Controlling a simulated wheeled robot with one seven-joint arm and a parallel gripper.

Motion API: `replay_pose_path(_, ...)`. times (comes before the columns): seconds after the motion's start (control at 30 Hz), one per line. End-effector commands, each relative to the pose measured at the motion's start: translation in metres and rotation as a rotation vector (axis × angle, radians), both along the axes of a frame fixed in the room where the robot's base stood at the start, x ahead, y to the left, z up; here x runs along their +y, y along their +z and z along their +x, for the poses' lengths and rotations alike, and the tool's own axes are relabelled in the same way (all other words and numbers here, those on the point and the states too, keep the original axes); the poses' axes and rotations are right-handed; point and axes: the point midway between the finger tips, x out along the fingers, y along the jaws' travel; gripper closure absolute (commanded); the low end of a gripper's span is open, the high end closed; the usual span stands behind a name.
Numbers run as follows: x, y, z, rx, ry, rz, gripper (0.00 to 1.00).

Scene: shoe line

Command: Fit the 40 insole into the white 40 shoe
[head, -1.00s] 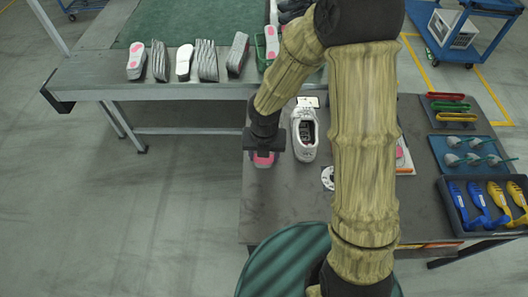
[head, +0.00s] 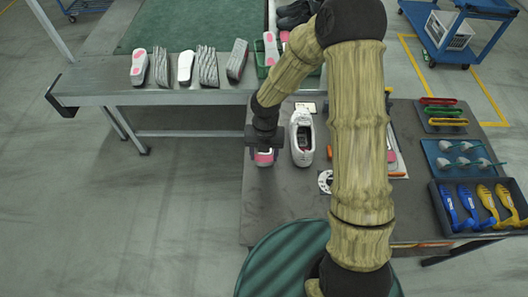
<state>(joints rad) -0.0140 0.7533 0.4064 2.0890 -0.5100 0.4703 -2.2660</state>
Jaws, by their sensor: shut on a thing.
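The white shoe (head: 301,147) sits on the dark table, its opening facing up and its toe pointing toward me. My gripper (head: 264,146) is just left of the shoe, pointing down and shut on an insole (head: 265,157). The insole's pink and pale end shows below the jaws; the rest is hidden by the gripper. It is apart from the shoe. I cannot read a size number on the insole or the shoe, nor tell whether the insole touches the table.
A white card (head: 306,107) lies behind the shoe. The front-left tabletop is clear.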

Motion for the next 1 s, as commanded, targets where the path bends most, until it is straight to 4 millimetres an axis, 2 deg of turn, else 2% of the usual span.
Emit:
replay_pose_path(0.13,0.0,0.003,0.003,0.028,-0.001,0.006,0.69)
replay_pose_path(1.0,-0.005,-0.024,0.047,0.018,0.002,0.005,0.69)
